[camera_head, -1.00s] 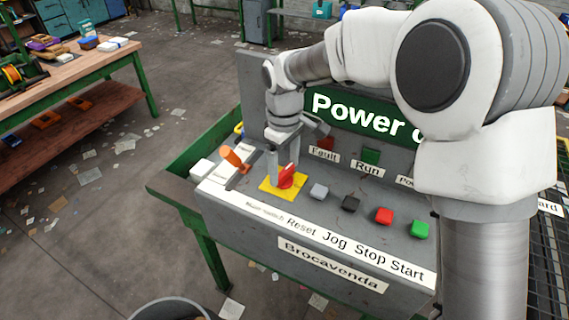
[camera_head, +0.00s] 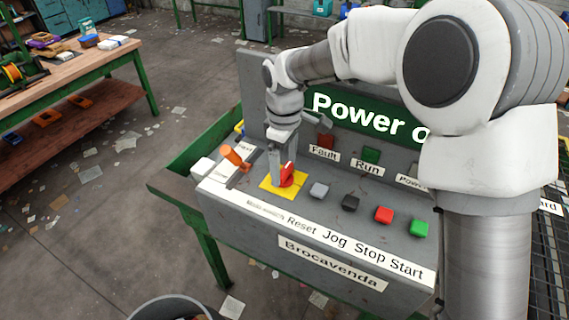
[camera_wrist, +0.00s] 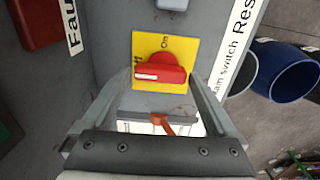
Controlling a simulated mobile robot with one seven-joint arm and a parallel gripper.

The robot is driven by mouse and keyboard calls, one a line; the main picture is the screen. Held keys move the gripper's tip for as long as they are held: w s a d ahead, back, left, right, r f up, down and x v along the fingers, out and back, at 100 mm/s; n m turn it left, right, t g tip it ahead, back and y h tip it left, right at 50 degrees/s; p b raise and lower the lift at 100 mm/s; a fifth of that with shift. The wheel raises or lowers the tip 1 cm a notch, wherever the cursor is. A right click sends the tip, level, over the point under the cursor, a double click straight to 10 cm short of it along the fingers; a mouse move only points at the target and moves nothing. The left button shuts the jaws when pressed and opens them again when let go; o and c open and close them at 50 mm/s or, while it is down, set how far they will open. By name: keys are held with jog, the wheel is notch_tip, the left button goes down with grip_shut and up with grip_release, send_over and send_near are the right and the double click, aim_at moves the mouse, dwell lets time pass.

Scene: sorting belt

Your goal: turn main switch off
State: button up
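The main switch is a red knob (camera_head: 287,175) on a yellow plate (camera_head: 267,184) at the left of the grey control panel. In the wrist view the knob (camera_wrist: 162,68) lies crosswise, its white mark at the left end. "On" is readable above it; a label at the plate's left edge is only partly legible. My gripper (camera_head: 283,170) is down at the knob. In the wrist view my gripper (camera_wrist: 158,80) is open, one finger on each side of the knob. I cannot tell whether either finger touches it.
An orange-handled lever (camera_head: 236,157) stands close left of the switch. Grey, black, red (camera_head: 384,215) and green buttons line the panel to the right. A green sign (camera_head: 365,115) reading "Power o", cut off by my arm, stands behind. A bin (camera_head: 172,309) is on the floor in front.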

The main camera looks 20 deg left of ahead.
aim_at(284, 169)
notch_tip(284, 169, up, 18)
jog(key=shift+f, duration=0.25)
dwell(0.5)
jog(key=shift+d, duration=0.1)
